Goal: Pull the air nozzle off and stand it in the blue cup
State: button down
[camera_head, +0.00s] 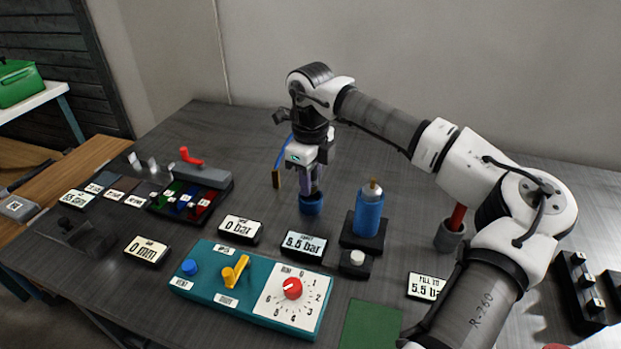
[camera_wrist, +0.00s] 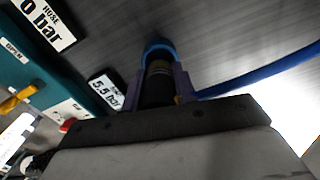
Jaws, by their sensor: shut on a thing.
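My gripper (camera_head: 312,188) points straight down over the small blue cup (camera_head: 312,205), with its fingertips at the cup's rim. In the wrist view the purple fingers (camera_wrist: 158,88) are shut on the air nozzle (camera_wrist: 157,90), a dark body with a brownish band towards its far end. The nozzle's far end lies within the outline of the blue cup (camera_wrist: 157,44); how deep it sits is hidden. A blue hose (camera_wrist: 260,76) runs off to the right beside the gripper. It also shows behind the gripper in the head view (camera_head: 281,152).
A blue bottle (camera_head: 368,214) with a brass top stands on a black base right of the cup. A teal panel (camera_head: 222,291) with a yellow lever and red dial lies in front. Display signs (camera_head: 304,245) stand nearby. A red-handled tool (camera_head: 456,219) stands in a grey holder at right.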

jog(key=shift+f, duration=0.2)
jog(key=shift+f+b, duration=0.7)
jog(key=shift+f, duration=0.1)
jog(key=c, duration=1)
grip_release()
notch_tip(320, 180, up, 14)
